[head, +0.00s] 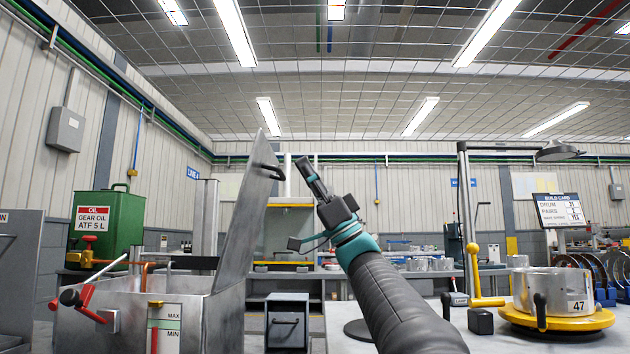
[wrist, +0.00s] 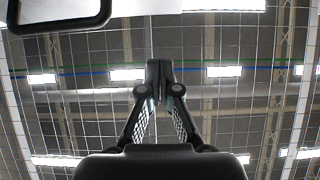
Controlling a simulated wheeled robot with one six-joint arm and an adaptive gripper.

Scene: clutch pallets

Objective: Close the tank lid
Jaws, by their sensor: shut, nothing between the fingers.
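The metal tank (head: 190,295) stands at the lower left in the head view, with its top open. Its grey lid (head: 243,215) stands up steeply on the tank's right side, leaning a little to the right at the top. A dark handle (head: 268,160) sticks out near the lid's upper edge. My gripper (head: 304,160) is just right of the handle, pointing up and left, shut and empty. In the wrist view the closed fingertips (wrist: 159,68) point at the ceiling, and a dark loop, likely the handle (wrist: 60,27), shows at the upper left. Contact with the lid cannot be made out.
Red-handled levers (head: 85,303) and a MAX/MIN level gauge (head: 164,325) are on the tank's front. A green oil can (head: 105,225) stands behind it. A clutch drum (head: 553,292) on a yellow turntable (head: 557,317) is on the right bench.

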